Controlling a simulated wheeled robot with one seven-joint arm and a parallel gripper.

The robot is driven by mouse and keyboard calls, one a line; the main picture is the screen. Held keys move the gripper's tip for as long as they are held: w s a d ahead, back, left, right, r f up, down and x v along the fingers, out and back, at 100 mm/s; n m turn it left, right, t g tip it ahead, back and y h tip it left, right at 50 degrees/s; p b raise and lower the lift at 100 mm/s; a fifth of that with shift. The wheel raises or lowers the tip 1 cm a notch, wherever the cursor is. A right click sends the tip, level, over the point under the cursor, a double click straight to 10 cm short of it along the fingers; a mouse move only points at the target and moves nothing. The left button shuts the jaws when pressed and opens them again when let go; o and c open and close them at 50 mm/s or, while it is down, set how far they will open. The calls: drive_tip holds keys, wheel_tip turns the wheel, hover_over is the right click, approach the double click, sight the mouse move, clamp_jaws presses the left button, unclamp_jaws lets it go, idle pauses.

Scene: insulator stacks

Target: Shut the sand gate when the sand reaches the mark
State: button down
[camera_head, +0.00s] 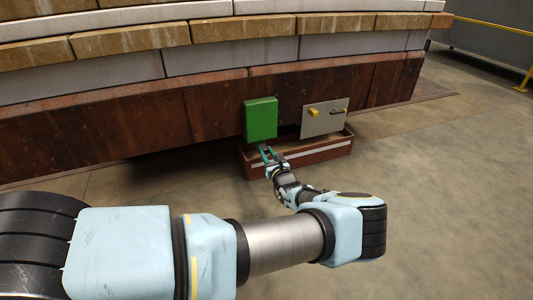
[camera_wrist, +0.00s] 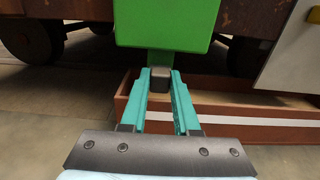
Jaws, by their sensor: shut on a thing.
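A green box-shaped gate (camera_head: 261,119) hangs on the brown side of the long stack; it also fills the top of the wrist view (camera_wrist: 166,22). A dark grip (camera_wrist: 160,79) hangs below it on a short green stem. My gripper (camera_head: 265,151) has its teal fingers on either side of this grip, shut on it, just under the green box. A brown bin (camera_head: 252,165) with a pale stripe (camera_head: 315,155) along its front stands below. Its inside is mostly hidden, so I cannot tell the sand level.
A grey panel (camera_head: 323,117) with a yellow knob (camera_head: 313,112) and a small dark handle stands right of the green box, above the bin. Dark wheels (camera_wrist: 25,37) show under the brown side. The concrete floor (camera_head: 440,200) to the right is clear.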

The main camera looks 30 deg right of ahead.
drive_tip(key=shift+s+r+p, duration=0.2)
drive_tip(key=shift+s+p, duration=0.15)
drive_tip(key=shift+p, duration=0.3)
drive_tip(key=shift+s+a+f, duration=0.1)
drive_tip(key=shift+s+f, duration=0.05)
drive_tip(key=shift+s, duration=0.1)
drive_tip(key=c, duration=0.6)
unclamp_jaws()
drive_tip(key=shift+c, duration=0.2)
drive_tip(key=shift+s+p, duration=0.35)
drive_tip(key=shift+p, duration=0.05)
drive_tip(key=s+a+p, duration=0.1)
drive_tip(key=s+p, duration=0.2)
drive_tip(key=s, duration=0.7)
drive_tip(key=shift+a+p, duration=0.15)
drive_tip(key=shift+p, duration=0.2)
